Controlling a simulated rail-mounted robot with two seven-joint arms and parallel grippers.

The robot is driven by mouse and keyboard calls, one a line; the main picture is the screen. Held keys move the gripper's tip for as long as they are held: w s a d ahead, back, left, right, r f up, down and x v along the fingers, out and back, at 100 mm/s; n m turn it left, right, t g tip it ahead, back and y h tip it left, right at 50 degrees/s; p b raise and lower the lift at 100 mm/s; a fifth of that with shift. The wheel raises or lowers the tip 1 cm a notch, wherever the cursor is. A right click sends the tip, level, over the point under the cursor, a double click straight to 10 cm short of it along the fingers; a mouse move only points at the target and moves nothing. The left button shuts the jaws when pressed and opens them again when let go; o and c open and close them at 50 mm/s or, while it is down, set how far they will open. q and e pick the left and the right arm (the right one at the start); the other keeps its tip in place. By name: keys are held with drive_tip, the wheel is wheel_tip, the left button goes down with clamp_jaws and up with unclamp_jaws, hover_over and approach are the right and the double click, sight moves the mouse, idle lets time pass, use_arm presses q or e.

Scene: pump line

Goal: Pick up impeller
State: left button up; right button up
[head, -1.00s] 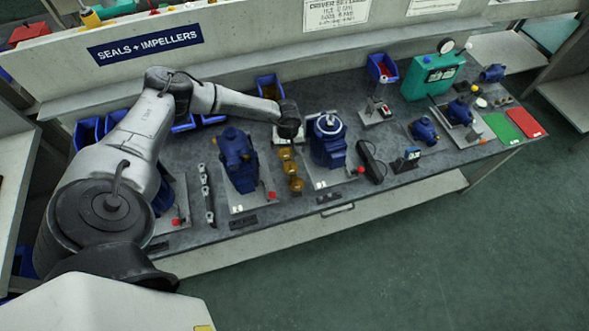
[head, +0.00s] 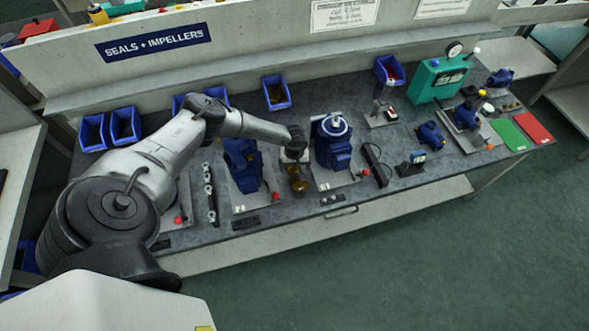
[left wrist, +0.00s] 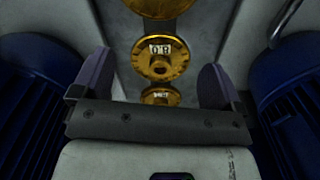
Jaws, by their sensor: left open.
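Three brass impellers stand in a row between two blue pumps. In the left wrist view one impeller (left wrist: 160,58) with a small marked label is centred between the fingers. Another impeller (left wrist: 158,7) is cut by the top edge, and a third (left wrist: 160,96) is partly hidden behind the gripper's body. In the head view the front impellers (head: 299,186) show just below my left gripper (head: 297,157), which hides the rear of the row. My left gripper is open and empty, its fingers (left wrist: 155,82) to either side of the row. My right gripper is not in view.
A blue pump (head: 242,165) stands left of the row and another blue pump (head: 332,143) stands close on its right. Blue bins (head: 276,92) line the back of the grey bench. A teal box (head: 440,78) stands at the right.

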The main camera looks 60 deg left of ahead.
use_arm(q)
drive_tip(key=shift+f, duration=0.25)
